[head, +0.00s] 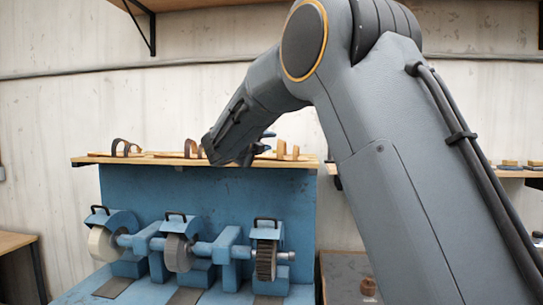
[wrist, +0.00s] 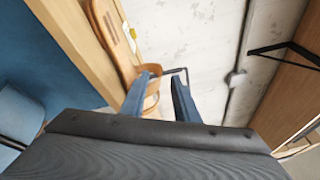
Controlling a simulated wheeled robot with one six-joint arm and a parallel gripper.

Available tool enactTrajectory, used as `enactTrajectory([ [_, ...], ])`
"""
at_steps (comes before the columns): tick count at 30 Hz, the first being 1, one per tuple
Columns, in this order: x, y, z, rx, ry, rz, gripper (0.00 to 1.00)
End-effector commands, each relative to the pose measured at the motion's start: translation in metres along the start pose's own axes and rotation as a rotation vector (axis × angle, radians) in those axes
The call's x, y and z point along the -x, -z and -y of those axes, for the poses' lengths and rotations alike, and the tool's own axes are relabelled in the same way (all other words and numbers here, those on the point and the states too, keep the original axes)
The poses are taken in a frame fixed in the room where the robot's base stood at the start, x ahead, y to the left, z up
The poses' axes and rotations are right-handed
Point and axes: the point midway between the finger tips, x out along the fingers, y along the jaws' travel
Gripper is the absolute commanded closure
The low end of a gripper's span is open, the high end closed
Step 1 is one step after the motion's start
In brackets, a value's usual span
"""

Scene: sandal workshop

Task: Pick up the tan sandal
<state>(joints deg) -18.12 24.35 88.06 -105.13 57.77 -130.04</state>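In the wrist view a tan sandal (wrist: 112,32) lies along the wooden shelf (wrist: 72,30), its sole running down toward my gripper (wrist: 160,88). My fingers are blue and apart, with wall showing in the gap. A tan curved part (wrist: 153,84) shows beside and partly behind the left finger; I cannot tell whether they touch. In the head view my gripper (head: 268,142) is just above the shelf, largely hidden by my arm. Tan upright parts (head: 288,150) show just right of it. Other sandals, one with a dark strap (head: 121,148) and one with a brown strap (head: 191,149), stand farther left.
The shelf sits atop a blue grinding bench (head: 205,190) with several wheels (head: 178,252). The pale wall (wrist: 200,40) is close behind the shelf. Another shelf (head: 515,172) with items is at right. A black bracket (wrist: 285,50) holds a board in the wrist view.

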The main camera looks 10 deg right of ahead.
Motion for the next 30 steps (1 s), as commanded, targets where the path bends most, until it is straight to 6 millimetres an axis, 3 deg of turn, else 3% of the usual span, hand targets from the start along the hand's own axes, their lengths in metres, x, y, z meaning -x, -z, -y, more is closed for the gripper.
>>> enactTrajectory([
  [12, -0.054, 0.004, 0.003, 0.0, 0.002, -0.007, 0.72],
  [22, -0.059, 0.002, 0.0, -0.001, 0.0, -0.002, 0.72],
  [27, -0.059, 0.002, 0.0, -0.001, 0.0, -0.002, 1.0],
  [30, -0.059, 0.002, 0.0, -0.001, 0.0, -0.002, 1.0],
])
